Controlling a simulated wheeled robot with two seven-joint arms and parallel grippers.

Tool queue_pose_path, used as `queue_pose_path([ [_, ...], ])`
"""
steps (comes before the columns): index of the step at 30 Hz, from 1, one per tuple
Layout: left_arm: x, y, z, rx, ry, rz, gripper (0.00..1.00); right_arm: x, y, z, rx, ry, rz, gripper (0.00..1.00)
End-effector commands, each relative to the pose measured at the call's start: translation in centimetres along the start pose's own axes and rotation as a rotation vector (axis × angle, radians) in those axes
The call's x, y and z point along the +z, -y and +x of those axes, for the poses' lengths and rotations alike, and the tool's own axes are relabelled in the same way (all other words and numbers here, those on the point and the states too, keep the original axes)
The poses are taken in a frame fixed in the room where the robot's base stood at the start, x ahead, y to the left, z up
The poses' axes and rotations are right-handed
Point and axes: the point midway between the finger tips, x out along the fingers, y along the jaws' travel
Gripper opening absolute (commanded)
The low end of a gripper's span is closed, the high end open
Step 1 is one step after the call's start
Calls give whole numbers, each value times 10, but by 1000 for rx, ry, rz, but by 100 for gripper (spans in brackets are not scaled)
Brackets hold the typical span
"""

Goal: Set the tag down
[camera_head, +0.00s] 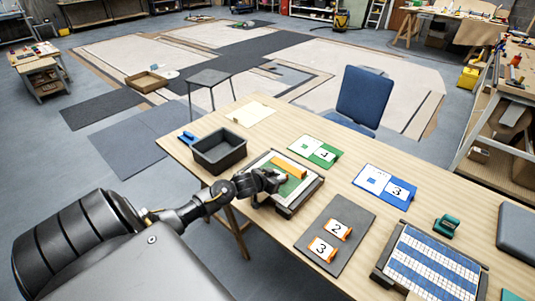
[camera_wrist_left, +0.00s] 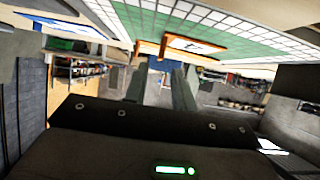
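An orange tag (camera_head: 289,167) rests on the green and white mosaic panel (camera_head: 304,190) at the middle of the table. In the left wrist view the tag (camera_wrist_left: 196,46) shows a white face with a dark mark, too small to read, against the green tiles (camera_wrist_left: 250,45). My left gripper (camera_head: 273,184) is over the panel's near left side, close to the tag. In the left wrist view its two fingers (camera_wrist_left: 158,88) stand apart with nothing seen between them. The tag appears beyond the fingertips, apart from them. My right gripper is not in view.
A dark bin (camera_head: 219,150) stands left of the panel. A grey mat (camera_head: 350,218) holds orange tags 2 (camera_head: 339,231) and 3 (camera_head: 322,249). Green card 1 (camera_head: 316,151) and blue card 3 (camera_head: 385,185) lie behind. A blue striped panel (camera_head: 428,265) is at right.

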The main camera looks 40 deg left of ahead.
Motion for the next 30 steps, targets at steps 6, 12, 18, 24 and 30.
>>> queue_pose_path([
  [6,2,0,-46,1,1,4,26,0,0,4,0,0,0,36],
  [12,1,0,-72,0,2,3,26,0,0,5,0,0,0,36],
  [18,0,0,-80,0,1,1,26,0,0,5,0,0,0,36],
  [24,0,0,-80,0,1,1,26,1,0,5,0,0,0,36],
  [30,0,0,-80,0,1,1,26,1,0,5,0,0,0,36],
])
